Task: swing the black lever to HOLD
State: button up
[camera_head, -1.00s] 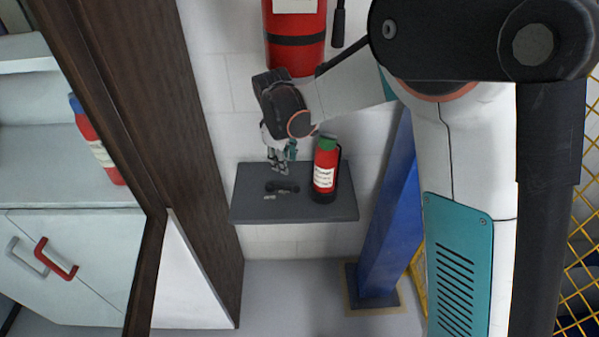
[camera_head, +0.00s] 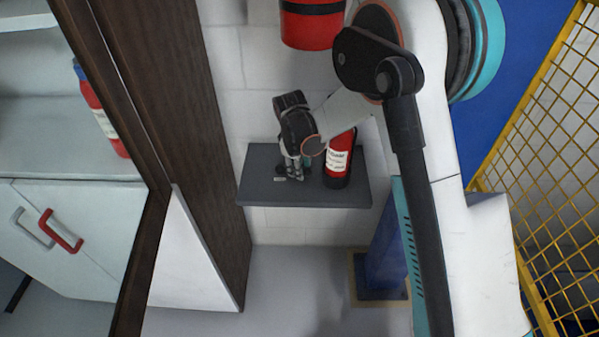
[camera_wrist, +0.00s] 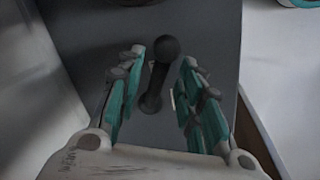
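The black lever (camera_wrist: 157,76) shows in the wrist view, with a round knob at its far end and a rounded base nearer me. It sits on the dark grey shelf (camera_head: 257,190). My gripper (camera_wrist: 163,92) is open, with its teal-padded fingers on either side of the lever and gaps between them and it. In the head view my gripper (camera_head: 291,174) is low over the shelf's left part and hides most of the lever. A small pale label (camera_head: 280,179) lies by the fingertips. I cannot read a HOLD mark.
A red fire extinguisher (camera_head: 338,162) stands on the shelf just right of my gripper. A larger red cylinder (camera_head: 312,25) hangs on the wall above. A dark wooden post (camera_head: 165,110) is at left, a blue post (camera_head: 385,265) and yellow mesh (camera_head: 545,180) at right.

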jog(key=shift+w+d+f, duration=0.1)
jog(key=shift+f, duration=0.75)
grip_shut()
